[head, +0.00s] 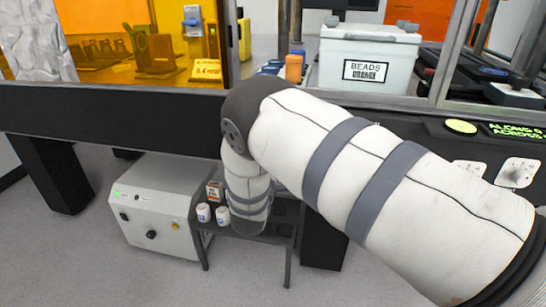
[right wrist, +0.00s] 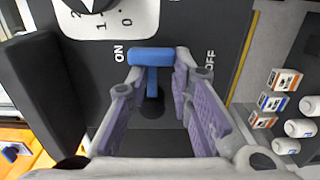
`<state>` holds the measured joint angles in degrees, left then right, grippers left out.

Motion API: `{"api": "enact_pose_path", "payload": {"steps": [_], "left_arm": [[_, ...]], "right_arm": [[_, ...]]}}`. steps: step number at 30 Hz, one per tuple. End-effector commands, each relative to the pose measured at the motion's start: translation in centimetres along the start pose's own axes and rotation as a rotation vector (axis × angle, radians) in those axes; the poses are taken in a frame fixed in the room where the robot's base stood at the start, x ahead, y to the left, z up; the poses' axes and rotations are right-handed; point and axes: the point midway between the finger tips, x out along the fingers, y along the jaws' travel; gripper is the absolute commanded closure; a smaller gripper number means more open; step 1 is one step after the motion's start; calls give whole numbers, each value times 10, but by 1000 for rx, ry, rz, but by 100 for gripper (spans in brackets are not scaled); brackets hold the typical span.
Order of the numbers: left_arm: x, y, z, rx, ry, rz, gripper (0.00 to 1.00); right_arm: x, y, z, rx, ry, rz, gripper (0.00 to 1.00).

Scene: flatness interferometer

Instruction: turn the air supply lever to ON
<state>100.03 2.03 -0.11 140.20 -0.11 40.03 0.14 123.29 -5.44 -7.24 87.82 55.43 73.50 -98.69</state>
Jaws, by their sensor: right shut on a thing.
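The air supply lever is a blue T-shaped handle (right wrist: 152,57) on a dark panel in the right wrist view. It stands between the white ON label (right wrist: 118,53) on its left and the OFF label (right wrist: 210,60) on its right, a little nearer ON. My right gripper (right wrist: 158,72) has its fingers either side of the lever and is shut on it. In the head view my right arm comes in from the right and bends down. Its gripper and the lever are hidden there. My left gripper is in neither view.
A white dial (right wrist: 125,15) is beside the lever. Several small boxes (right wrist: 277,80) and white containers (right wrist: 299,128) lie to the right. In the head view, a pale knobbed unit (head: 150,215) stands on the floor, and a white BEADS ORANGE tub (head: 370,60) sits on the bench.

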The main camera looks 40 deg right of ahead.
Motion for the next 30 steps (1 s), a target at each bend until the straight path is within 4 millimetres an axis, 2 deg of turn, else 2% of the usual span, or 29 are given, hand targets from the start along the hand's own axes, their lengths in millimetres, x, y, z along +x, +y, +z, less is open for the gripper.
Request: {"api": "enact_pose_path", "payload": {"steps": [1,2,3,6,14,17,24,30], "left_arm": [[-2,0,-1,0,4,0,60],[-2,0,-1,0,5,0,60],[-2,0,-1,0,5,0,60],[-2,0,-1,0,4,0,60],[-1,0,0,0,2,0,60],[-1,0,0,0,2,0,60],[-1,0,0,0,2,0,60],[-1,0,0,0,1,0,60]], "right_arm": [[4,15,0,7,-5,33,100],[4,15,0,7,-5,33,75],[4,15,0,8,-5,34,66],[4,14,0,7,-4,32,47],[2,9,0,5,-2,22,47],[-8,8,-2,4,1,19,47],[-71,8,-1,2,2,21,47],[-108,8,0,5,-2,24,47]]}}
